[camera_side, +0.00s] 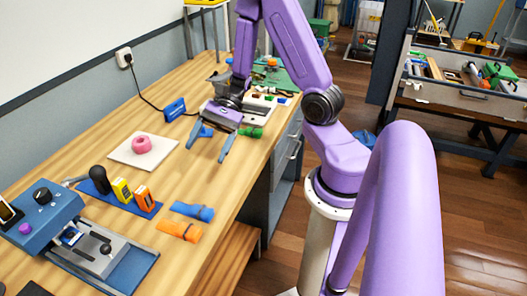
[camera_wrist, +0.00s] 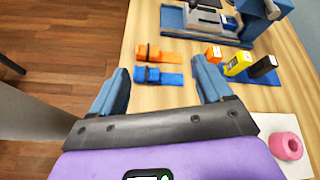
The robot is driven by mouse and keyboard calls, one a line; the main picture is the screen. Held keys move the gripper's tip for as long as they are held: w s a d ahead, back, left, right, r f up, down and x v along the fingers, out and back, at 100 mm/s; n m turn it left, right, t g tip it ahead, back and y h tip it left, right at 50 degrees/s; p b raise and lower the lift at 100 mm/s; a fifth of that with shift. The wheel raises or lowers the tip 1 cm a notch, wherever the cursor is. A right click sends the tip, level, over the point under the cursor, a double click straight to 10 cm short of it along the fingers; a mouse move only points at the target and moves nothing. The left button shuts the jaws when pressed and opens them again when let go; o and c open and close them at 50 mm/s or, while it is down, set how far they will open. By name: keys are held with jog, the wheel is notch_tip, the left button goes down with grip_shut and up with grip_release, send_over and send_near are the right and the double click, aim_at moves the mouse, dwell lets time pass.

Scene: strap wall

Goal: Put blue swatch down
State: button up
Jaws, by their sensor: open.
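The blue swatch (camera_side: 192,211) is a rolled blue strip with a band. It lies flat on the wooden bench beside the orange swatch (camera_side: 179,230), and the two are roughly parallel. In the wrist view the blue swatch (camera_wrist: 158,76) lies ahead between my fingers in the picture, with the orange swatch (camera_wrist: 158,55) just beyond it. My gripper (camera_side: 208,155) is above the bench, back from the swatches. Its two blue fingers are spread apart with nothing between them, as the wrist view (camera_wrist: 160,88) also shows.
A pink ring (camera_side: 142,145) sits on a white tile (camera_side: 128,156) at the left. A blue mat (camera_side: 124,202) holds a black-handled tool, a yellow box and an orange box. A blue machine (camera_side: 88,250) stands at the front left. The bench's right edge lies close to the swatches.

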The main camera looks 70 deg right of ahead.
jog(key=s+a+r+n+h, duration=0.2)
jog(key=s+n+h, duration=0.4)
jog(key=n, duration=0.7)
jog(key=s+a+r+n+h, duration=0.2)
jog(key=s+r+n+h, duration=0.2)
jog(key=s+n, duration=0.6)
jog(key=n+h, duration=0.2)
jog(key=n, duration=0.2)
jog(key=shift+s+a+g, duration=0.2)
jog(key=shift+a+g, duration=0.1)
